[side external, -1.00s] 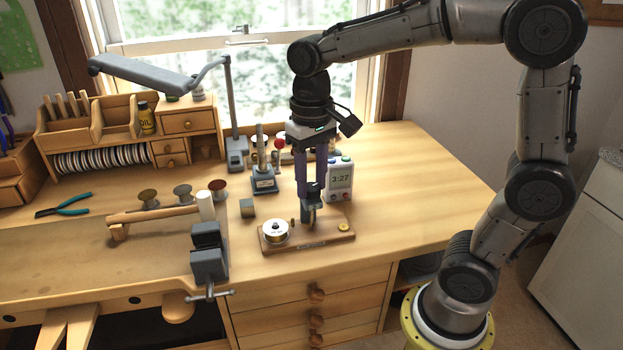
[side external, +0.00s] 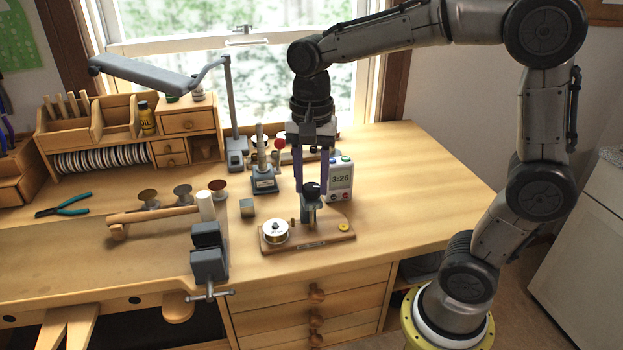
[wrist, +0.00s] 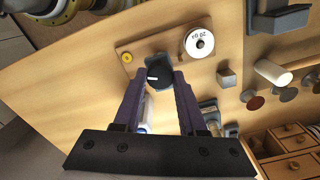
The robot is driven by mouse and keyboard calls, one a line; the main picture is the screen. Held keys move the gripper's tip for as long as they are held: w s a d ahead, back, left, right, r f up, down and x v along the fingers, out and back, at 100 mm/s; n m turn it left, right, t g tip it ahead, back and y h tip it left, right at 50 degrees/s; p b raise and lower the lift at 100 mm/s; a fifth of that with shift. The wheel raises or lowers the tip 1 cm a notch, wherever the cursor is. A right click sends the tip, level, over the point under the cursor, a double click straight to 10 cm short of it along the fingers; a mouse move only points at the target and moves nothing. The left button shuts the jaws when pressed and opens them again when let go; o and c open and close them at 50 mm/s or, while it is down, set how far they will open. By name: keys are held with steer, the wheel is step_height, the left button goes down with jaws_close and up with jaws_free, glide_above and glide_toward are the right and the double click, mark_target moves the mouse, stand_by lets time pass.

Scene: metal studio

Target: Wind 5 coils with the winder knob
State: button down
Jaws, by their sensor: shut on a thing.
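The winder stands on a small wooden base board (side external: 330,236) near the bench's front edge. A white-topped spool (side external: 275,232) sits at the board's left end; it also shows in the wrist view (wrist: 199,42) at the upper right. The black winder knob (wrist: 158,76) has a white pointer line and sits on top of the winder post (side external: 308,212). My gripper (side external: 311,187) points down over the post and is shut on the knob, with a purple finger on each side of it. How many turns are on the spool is too small to tell.
A grey vise (side external: 208,255) stands left of the board. The bench to the right is clear.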

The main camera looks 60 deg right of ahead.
mark_target(312, 186)
steer(key=shift+m, duration=0.6)
steer(key=shift+c, duration=2.3)
jaws_free()
step_height(312, 186, up, 14)
